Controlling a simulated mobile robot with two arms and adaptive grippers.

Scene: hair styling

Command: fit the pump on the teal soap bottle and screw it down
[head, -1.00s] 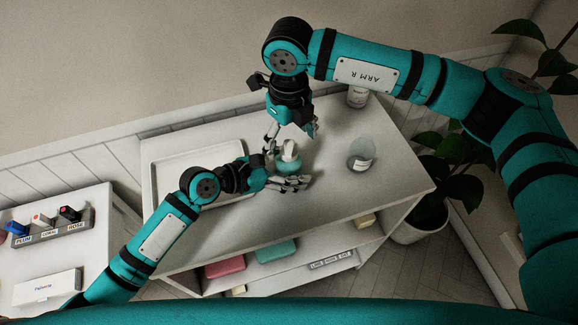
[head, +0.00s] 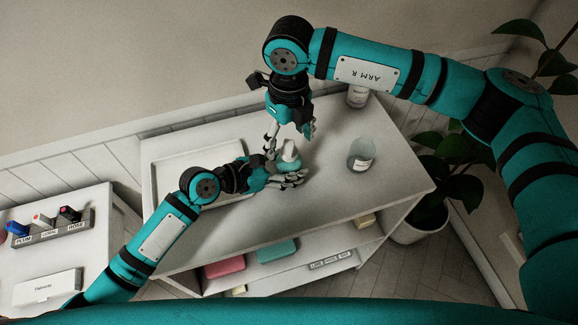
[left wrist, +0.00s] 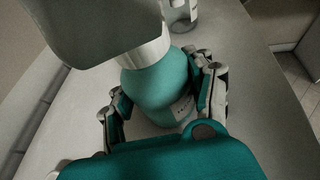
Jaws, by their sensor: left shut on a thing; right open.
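The teal soap bottle (left wrist: 155,90) stands between the fingers of my left gripper (left wrist: 165,100), which is shut around its body. In the head view the left gripper (head: 286,181) comes in from the left at the bottle (head: 288,166). The white pump (head: 290,152) sits on top of the bottle; its collar (left wrist: 142,52) is over the neck in the left wrist view, and its pale head fills the upper left there. Whether the thread is tight I cannot tell. My right gripper (head: 291,136) is open just above the pump, fingers pointing down, apparently empty.
A clear container with a white label (head: 361,155) stands right of the bottle. A white jar (head: 357,97) is at the back edge, partly behind my right arm. A white tray (head: 158,165) lies left. The front right of the tabletop (head: 330,200) is clear.

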